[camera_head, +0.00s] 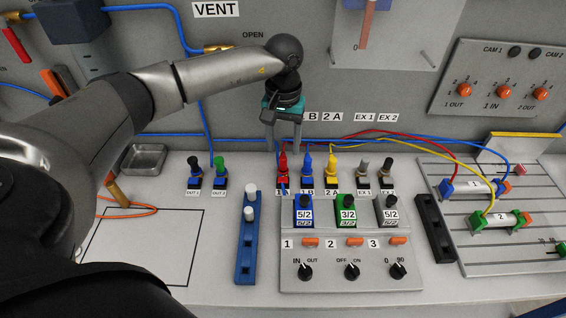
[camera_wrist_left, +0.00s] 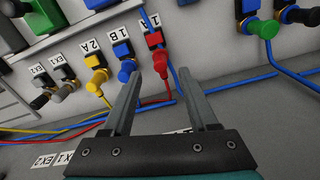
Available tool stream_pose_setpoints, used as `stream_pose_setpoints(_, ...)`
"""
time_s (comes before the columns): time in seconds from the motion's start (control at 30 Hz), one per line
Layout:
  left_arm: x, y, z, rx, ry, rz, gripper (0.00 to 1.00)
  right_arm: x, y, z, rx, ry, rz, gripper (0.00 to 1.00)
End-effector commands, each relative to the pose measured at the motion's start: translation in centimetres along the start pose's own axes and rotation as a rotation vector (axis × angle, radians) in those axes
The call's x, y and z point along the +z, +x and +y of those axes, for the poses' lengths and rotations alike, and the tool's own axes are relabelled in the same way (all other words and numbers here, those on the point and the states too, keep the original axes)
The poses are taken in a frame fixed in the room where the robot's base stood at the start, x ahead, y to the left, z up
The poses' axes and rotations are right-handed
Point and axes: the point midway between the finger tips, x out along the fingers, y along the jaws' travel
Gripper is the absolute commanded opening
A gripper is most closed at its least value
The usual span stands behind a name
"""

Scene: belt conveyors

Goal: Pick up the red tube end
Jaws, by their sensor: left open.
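The red tube end (camera_head: 283,164) stands upright in the port labelled 1A, first in a row with a blue tube end (camera_head: 307,165) and a yellow one (camera_head: 332,165). My left gripper (camera_head: 283,149) is open, its fingers pointing down just above and behind the red tube end. In the left wrist view the red tube end (camera_wrist_left: 160,57) shows between the two open fingers (camera_wrist_left: 172,80), nearer the left one. I cannot tell whether the fingers touch it. The blue tube end (camera_wrist_left: 126,70) is just outside the left finger. My right gripper is not in view.
Black and green tube ends (camera_head: 219,165) stand to the left. The valve panel (camera_head: 350,284) with buttons and knobs is in front. Red, blue and yellow tubes run behind toward the cylinder board (camera_head: 470,245) on the right. A metal tray (camera_head: 145,158) sits at left.

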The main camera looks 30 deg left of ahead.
Motion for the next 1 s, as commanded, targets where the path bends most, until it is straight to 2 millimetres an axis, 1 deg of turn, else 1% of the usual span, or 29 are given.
stream_pose_setpoints(0.1, 0.2, 1.6, -0.1, -0.002, -0.001, -0.005, 0.59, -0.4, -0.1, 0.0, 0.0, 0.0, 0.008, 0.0)
stream_pose_setpoints(0.3, 0.3, 4.4, -0.1, -0.001, 0.0, -0.002, 0.59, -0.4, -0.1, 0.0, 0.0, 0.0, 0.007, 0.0)
stream_pose_setpoints(0.4, 0.2, 5.0, -0.1, -0.001, -0.001, -0.001, 0.59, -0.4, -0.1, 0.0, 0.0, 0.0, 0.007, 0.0)
stream_pose_setpoints(0.63, 0.2, 5.0, -0.1, -0.001, -0.001, 0.0, 0.58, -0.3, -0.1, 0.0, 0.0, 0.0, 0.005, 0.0)
stream_pose_setpoints(1.0, 0.2, 5.0, -0.1, -0.001, -0.001, 0.0, 0.17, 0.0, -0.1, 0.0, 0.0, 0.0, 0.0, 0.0)
